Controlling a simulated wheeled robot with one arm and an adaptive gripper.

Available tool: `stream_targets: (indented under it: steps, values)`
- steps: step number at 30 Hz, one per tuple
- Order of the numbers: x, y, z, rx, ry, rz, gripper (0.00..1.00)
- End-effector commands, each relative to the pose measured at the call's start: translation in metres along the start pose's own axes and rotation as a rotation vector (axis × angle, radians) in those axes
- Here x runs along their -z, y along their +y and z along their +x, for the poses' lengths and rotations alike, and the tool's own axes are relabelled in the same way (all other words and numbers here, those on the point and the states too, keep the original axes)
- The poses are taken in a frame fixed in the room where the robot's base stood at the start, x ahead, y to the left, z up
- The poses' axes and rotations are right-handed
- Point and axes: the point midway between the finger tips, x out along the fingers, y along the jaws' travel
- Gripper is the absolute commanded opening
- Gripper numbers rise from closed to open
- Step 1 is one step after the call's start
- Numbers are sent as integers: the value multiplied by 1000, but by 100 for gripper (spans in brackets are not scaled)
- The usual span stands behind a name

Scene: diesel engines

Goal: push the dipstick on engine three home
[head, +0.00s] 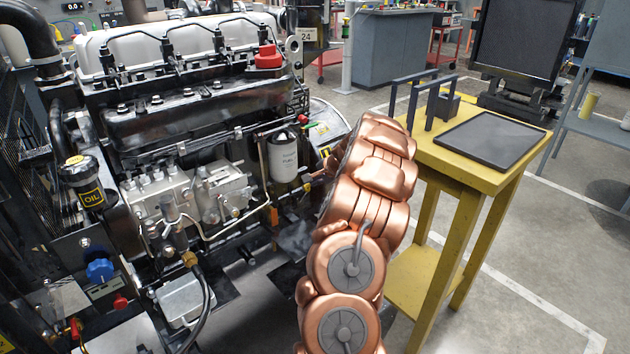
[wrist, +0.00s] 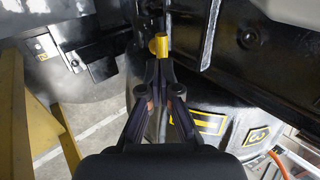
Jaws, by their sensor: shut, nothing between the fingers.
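In the wrist view my gripper (wrist: 158,66) is shut, its two fingers drawn together with nothing between them. A small yellow piece (wrist: 158,46), which looks like the dipstick's handle, is right at the fingertips. I cannot tell whether they touch it or how far it stands out of its tube. The dark engine side (wrist: 265,70) lies beyond and to the right. In the head view the engine (head: 180,125) fills the left, with a pale cover on top. My copper-coloured arm hides my gripper and the dipstick there.
A yellow table (head: 433,150) with a dark flat tray (head: 492,141) stands right of my arm. A white fuel filter (head: 283,155) is on the engine's near side. An oil filler (head: 85,185) is at the left. Open floor lies right of the table.

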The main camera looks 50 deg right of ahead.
Motion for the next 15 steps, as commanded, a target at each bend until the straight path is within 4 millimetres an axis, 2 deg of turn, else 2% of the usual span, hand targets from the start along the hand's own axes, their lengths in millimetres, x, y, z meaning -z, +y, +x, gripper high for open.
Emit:
stream_targets:
  steps: [1,3,15]
  values:
    - [-1,-7,-13,4,0,-1,0]
    - [-3,-11,-25,5,-2,-2,0]
    - [-3,-9,-91,6,-3,-2,0]
